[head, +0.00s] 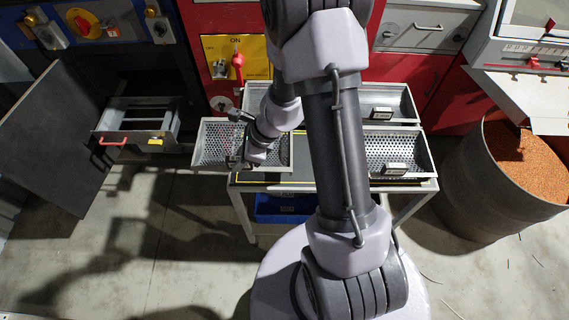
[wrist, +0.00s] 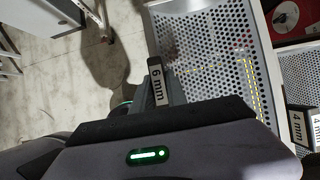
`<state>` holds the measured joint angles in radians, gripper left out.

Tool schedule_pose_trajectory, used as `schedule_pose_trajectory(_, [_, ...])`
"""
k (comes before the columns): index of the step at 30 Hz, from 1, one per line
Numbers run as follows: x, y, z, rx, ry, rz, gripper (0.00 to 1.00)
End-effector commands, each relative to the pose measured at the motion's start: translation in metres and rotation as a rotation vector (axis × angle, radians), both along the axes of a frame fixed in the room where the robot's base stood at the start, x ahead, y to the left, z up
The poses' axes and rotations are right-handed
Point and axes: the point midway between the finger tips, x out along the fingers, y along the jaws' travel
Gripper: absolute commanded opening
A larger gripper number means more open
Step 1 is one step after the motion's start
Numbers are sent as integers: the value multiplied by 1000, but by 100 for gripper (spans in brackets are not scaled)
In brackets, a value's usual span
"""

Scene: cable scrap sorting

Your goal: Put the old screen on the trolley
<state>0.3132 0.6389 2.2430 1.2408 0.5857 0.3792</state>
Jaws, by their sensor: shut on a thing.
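A grey perforated screen tray (head: 212,150) with a 6 mm label is the screen in my grasp; it also shows in the wrist view (wrist: 212,62). My gripper (head: 238,143) is shut on its handle, beside the 6 mm label (wrist: 157,80). The trolley (head: 330,186) is a pale-legged table in the middle. The held screen is over the trolley's left part, and its left side juts past the trolley's left edge. I cannot tell whether it touches the top. My arm hides part of the trolley.
Other screen trays (head: 425,155) with labelled handles lie on the trolley's right and back; 4 mm shows on labels in the wrist view. A blue bin (head: 285,207) is below. An open drawer (head: 140,118) and dark door (head: 60,140) are left, a drum of orange granules (head: 520,165) right.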

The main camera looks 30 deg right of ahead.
Motion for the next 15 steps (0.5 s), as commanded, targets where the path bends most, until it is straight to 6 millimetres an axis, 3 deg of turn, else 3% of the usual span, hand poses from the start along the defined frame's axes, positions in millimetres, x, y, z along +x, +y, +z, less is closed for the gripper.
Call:
schedule_pose_trajectory(9, [-47, -77, -8, 2, -1, -4, 0])
schedule_pose_trajectory(15, [-61, -98, -11, 0, -1, 2, 0])
